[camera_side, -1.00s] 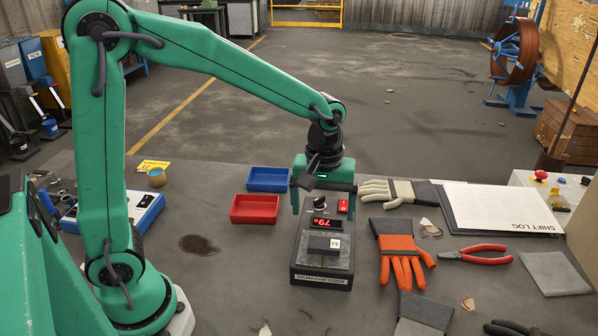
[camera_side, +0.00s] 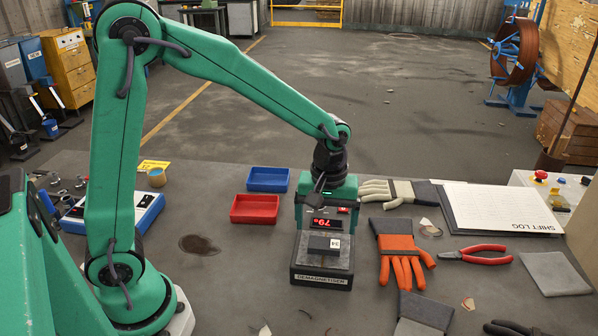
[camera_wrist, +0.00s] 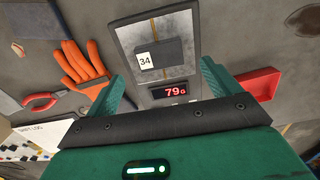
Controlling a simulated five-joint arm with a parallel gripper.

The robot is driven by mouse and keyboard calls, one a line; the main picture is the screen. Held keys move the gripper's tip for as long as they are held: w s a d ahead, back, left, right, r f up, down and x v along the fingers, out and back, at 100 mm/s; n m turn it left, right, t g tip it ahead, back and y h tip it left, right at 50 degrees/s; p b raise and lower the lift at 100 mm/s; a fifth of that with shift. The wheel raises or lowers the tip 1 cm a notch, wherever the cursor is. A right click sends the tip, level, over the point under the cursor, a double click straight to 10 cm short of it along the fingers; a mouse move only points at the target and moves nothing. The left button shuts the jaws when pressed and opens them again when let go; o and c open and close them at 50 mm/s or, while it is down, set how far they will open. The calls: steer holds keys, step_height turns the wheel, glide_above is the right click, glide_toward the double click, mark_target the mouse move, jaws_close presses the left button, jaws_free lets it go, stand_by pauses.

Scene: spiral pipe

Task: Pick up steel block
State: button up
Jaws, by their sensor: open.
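The steel block (camera_side: 319,244) is a small dark flat block with a white tag reading 34. It lies on the grey top plate of the demagnetiser (camera_side: 320,280), whose red display reads 79. In the wrist view the block (camera_wrist: 172,51) lies ahead between my two green fingers, with clear space on both sides. My gripper (camera_side: 327,225) is open and empty, its fingers straddling the display end of the demagnetiser, behind the block in the side view. The wrist view shows no contact with the block.
A red tray (camera_side: 255,209) and a blue tray (camera_side: 268,179) stand left of my gripper. An orange glove (camera_side: 397,243) lies close to the right of the demagnetiser, with red pliers (camera_side: 476,253) beyond. The bench left of the demagnetiser is mostly clear, with a dark stain (camera_side: 198,245).

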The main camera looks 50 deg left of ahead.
mark_target(325, 243)
steer(key=shift+d+f, duration=0.1)
steer(key=shift+f, duration=2.4)
steer(key=c, duration=1.3)
steer(key=shift+r, duration=0.15)
steer(key=shift+c, duration=0.2)
steer(key=shift+r, duration=0.75)
step_height(325, 243, up, 2)
steer(key=shift+r, duration=0.2)
steer(key=s+d+r, duration=0.7)
steer(key=s+d, duration=0.1)
steer(key=shift+d, duration=0.35)
